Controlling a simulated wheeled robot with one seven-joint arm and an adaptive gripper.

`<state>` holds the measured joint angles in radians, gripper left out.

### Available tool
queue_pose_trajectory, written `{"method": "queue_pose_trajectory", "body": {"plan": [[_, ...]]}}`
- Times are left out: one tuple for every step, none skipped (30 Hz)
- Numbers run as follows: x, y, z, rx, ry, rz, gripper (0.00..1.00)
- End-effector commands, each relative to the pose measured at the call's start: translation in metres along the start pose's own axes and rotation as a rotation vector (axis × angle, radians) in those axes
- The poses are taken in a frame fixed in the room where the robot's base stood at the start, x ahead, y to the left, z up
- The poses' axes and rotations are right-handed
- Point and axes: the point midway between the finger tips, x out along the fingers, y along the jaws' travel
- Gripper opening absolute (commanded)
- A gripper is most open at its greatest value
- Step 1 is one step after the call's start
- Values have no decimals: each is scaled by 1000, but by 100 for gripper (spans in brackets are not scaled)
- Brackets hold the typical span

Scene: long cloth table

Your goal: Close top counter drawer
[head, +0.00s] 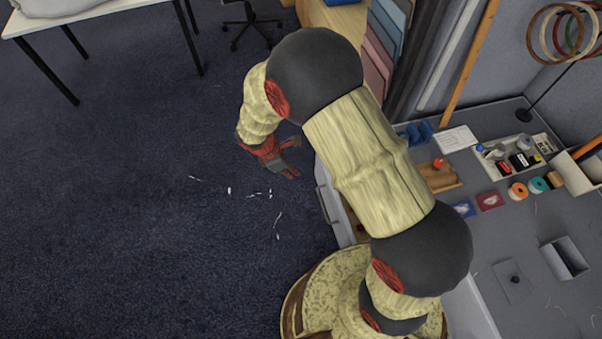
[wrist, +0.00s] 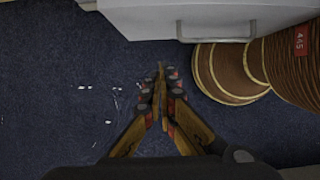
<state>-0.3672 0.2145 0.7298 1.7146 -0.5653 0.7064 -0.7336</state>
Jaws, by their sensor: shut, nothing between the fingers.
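The drawer (head: 329,199) shows in the head view as a pale grey front with a bar handle, left of my arm. It stands out from the counter, and a strip of its inside shows beside my arm, which hides the rest. In the wrist view its pale front (wrist: 150,20) and handle (wrist: 216,38) are at the top. My gripper (head: 291,160) points towards the drawer from outside its front, near its far end, apart from the handle. In the wrist view my gripper (wrist: 161,76) is shut and empty, with the fingertips just below the drawer front in the picture.
The counter top (head: 540,220) at right holds spools, a tray of bottles and small boxes. Dark blue carpet (head: 120,200) with white scraps lies open at left. A white table (head: 90,20) and a chair (head: 250,22) stand at the back.

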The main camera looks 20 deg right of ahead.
Motion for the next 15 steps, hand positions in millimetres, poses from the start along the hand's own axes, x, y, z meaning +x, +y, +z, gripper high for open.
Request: {"method": "queue_pose_trajectory", "body": {"plan": [[10,-1,0,1,-1,-3,0],[16,-1,-1,1,-1,-4,0],[23,-1,-1,2,0,-4,0],[29,-1,-1,3,0,-4,0],[35,-1,-1,4,-1,-4,0],[43,-1,-1,4,0,-4,0],[49,-1,-1,4,0,-3,0],[56,-1,-1,4,0,-4,0],[64,-2,-1,3,-1,-4,0],[70,-2,-1,3,-1,-5,0],[76,-2,-1,4,0,-4,0],[83,-1,-1,6,0,-4,0],[88,-1,-1,5,0,-3,0],[93,-1,-1,5,0,-3,0],[94,0,7,8,1,-1,0]]}}
